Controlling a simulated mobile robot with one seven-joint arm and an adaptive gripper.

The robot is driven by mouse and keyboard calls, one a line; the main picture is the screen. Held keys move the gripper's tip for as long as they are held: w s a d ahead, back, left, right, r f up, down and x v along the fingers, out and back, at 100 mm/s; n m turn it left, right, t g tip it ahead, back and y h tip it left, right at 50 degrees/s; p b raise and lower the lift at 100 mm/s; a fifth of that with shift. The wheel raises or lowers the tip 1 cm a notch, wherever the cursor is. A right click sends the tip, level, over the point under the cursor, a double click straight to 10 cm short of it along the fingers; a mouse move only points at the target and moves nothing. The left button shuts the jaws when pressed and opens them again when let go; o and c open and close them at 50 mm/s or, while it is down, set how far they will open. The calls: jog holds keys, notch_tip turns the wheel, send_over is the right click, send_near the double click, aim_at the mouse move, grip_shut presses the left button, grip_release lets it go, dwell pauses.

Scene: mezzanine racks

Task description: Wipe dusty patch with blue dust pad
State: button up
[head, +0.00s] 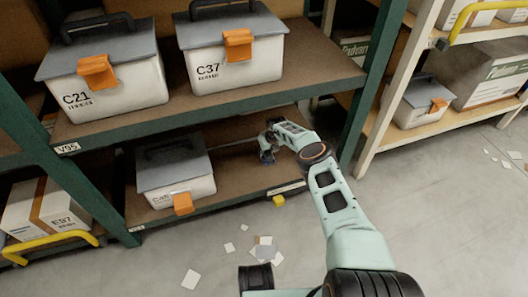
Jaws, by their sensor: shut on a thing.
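My gripper (267,154) reaches in over the lower shelf (235,185) of the green rack, right of the bin marked C45. It is small and dark in the head view. It is shut on what seems to be the blue dust pad, but the pad is hard to tell apart from the fingers. I cannot tell whether the pad touches the shelf board. I cannot make out a dusty patch on the brown board.
The C45 bin (175,172) stands left on the lower shelf. Bins C21 (108,85) and C37 (232,55) stand on the shelf above. A green post (366,95) rises right of my gripper. Papers (190,279) and a small yellow thing (279,201) lie low in front.

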jog(key=shift+d+f, duration=0.1)
jog(key=shift+r+p, duration=2.05)
jog(key=shift+r, duration=1)
